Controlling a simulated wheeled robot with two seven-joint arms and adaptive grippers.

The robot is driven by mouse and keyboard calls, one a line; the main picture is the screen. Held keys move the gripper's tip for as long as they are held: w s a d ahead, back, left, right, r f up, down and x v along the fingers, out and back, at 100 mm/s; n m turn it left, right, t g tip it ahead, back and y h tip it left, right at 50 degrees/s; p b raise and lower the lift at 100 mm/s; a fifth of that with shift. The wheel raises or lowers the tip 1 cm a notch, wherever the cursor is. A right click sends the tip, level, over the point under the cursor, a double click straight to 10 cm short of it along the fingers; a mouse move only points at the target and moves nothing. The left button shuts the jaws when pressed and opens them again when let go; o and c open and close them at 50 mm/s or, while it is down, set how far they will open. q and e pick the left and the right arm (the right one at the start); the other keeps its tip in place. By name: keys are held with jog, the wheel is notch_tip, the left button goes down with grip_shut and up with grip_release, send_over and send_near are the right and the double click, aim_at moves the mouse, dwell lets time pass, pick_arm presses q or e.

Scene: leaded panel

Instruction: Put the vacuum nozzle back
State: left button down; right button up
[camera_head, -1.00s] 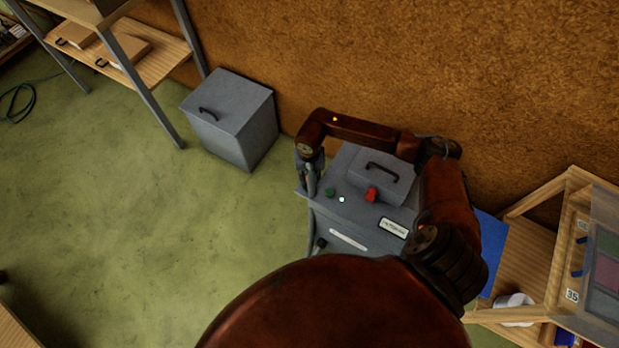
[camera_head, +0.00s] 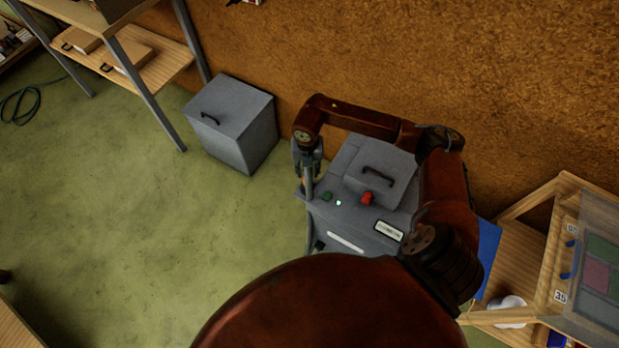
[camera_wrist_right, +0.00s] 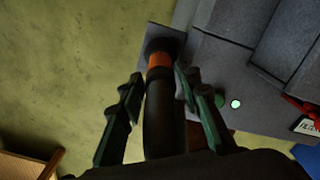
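The vacuum nozzle (camera_wrist_right: 165,115) is a black tube with an orange band, seen in the right wrist view. Its far end meets a dark round fitting on a grey plate (camera_wrist_right: 162,34) at the machine's edge; how deep it sits I cannot tell. My right gripper (camera_wrist_right: 158,80) is open, with a finger on each side of the nozzle; a gap shows on the left, and the right fingertip is very close. In the head view the right gripper (camera_head: 307,172) points down at the left edge of the grey vacuum cabinet (camera_head: 345,215). My left gripper is not in view.
The cabinet top has a handled lid (camera_head: 375,170), a red knob (camera_head: 367,198) and a green button (camera_head: 326,197). A grey bin (camera_head: 235,120) stands to the left by the brown wall. A wooden rack (camera_head: 545,240) stands at right.

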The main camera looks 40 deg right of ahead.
jog(key=shift+r+p, duration=0.3)
jog(key=shift+r, duration=1.4)
